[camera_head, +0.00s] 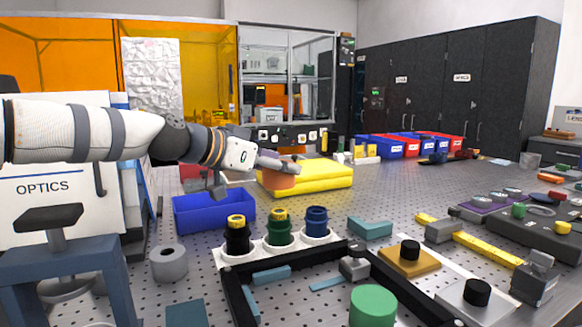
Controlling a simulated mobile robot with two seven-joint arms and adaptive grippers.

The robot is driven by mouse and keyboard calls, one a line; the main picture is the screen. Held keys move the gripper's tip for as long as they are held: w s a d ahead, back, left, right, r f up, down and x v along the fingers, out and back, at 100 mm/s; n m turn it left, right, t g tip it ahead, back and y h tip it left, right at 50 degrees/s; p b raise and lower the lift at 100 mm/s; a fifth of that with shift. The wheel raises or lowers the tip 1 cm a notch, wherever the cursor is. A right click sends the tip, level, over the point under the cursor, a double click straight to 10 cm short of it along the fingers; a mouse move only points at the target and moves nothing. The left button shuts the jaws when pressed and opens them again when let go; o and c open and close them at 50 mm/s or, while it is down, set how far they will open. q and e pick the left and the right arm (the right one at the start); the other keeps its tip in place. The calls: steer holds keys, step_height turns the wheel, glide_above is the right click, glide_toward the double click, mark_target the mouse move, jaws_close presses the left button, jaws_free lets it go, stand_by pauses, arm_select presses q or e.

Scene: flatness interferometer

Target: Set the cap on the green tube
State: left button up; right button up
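Three tubes stand upright in a white holder (229,258) in the middle of the table. The green tube (279,230) is the middle one, between a black tube (237,240) with a yellow top and a blue tube (316,223). The green tube shows a yellow ring near its top. My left gripper (285,168) reaches in from the left, behind and above the tubes. It appears shut on an orange, round cap-like piece (280,184), which overlaps the front of the yellow cloth in the picture. The fingertips are small and partly hidden. My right gripper is out of view.
A blue bin (190,214) stands left of the tubes. A folded yellow cloth (325,178) lies behind them.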

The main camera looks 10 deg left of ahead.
mark_target(278, 211)
arm_select(q)
steer(key=shift+w+a, duration=0.15)
steer(key=shift+w, duration=0.1)
steer(key=shift+f, duration=0.8)
steer(key=shift+f+b, duration=0.6)
steer(key=shift+f, duration=1)
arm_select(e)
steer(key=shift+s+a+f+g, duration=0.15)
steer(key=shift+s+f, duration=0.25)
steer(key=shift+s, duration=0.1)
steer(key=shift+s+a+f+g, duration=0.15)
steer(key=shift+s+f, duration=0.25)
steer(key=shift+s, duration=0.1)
arm_select(q)
steer(key=shift+f, duration=0.15)
steer(key=shift+f+b, duration=0.55)
steer(key=shift+f, duration=1.3)
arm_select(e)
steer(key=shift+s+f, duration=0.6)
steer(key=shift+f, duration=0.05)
arm_select(q)
steer(key=o, duration=1)
steer(key=shift+r, duration=0.1)
